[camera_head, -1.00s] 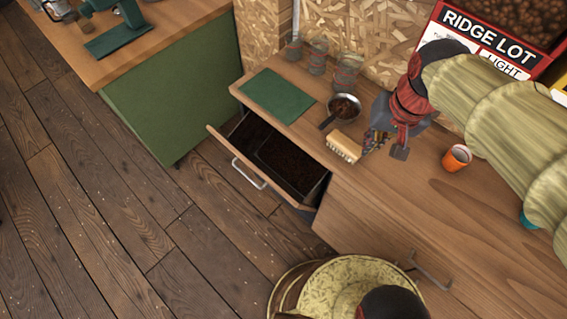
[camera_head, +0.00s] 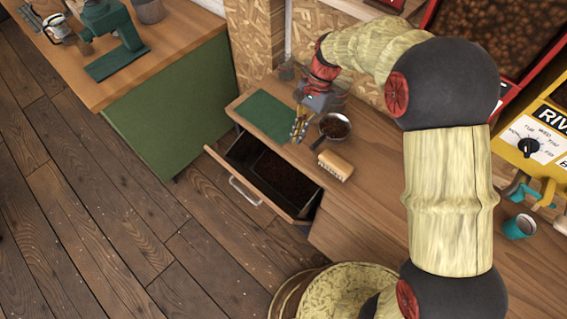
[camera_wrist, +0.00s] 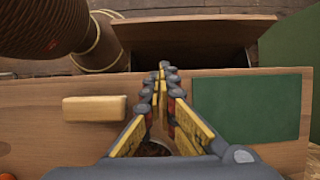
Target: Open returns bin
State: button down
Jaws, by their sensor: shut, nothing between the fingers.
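The returns bin appears to be the drawer (camera_head: 229,168) in the front of the wooden counter. It stands pulled out, with a metal bar handle (camera_head: 245,191) on its front and a dark tub of dark brown contents (camera_head: 283,180) inside. My gripper (camera_head: 296,139) is shut and empty above the counter, behind the drawer, between the green mat and the metal scoop. In the wrist view, my gripper (camera_wrist: 163,68) points toward the drawer (camera_wrist: 190,30), whose inside looks dark there.
On the counter lie a green mat (camera_head: 262,117), a metal scoop of beans (camera_head: 335,127) and a wooden brush (camera_head: 335,165). A teal cup (camera_head: 519,227) stands at right. A green cabinet (camera_head: 170,105) is at left. Open plank floor (camera_head: 130,230) lies before the drawer.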

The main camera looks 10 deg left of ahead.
aim_at(267, 197)
jog(key=b+x, duration=0.2)
jog(key=x, duration=0.5)
jog(key=s+a+b+x, duration=0.1)
jog(key=x, duration=0.6)
jog(key=s+r+b+x, duration=0.1)
jog(key=b+x, duration=0.1)
jog(key=x, duration=0.6)
jog(key=shift+s+a+b, duration=0.15)
jog(key=shift+a+b, duration=0.1)
jog(key=shift+b, duration=0.1)
jog(key=s+a+f+p, duration=0.1)
jog(key=s+a+f, duration=0.1)
jog(key=s, duration=0.3)
jog(key=shift+s+a, duration=0.25)
jog(key=shift+a, duration=0.55)
jog(key=shift+f, duration=0.1)
jog(key=w+d+r+p, duration=0.2)
jog(key=w+p, duration=0.1)
jog(key=shift+w+r, duration=0.2)
jog(key=shift+r, duration=0.2)
jog(key=s+p+v, duration=0.1)
jog(key=p+v, duration=0.1)
jog(key=v, duration=0.7)
jog(key=s+a+r+p+v, duration=0.1)
jog(key=p+v, duration=0.1)
jog(key=v, duration=0.7)
jog(key=shift+r, duration=0.5)
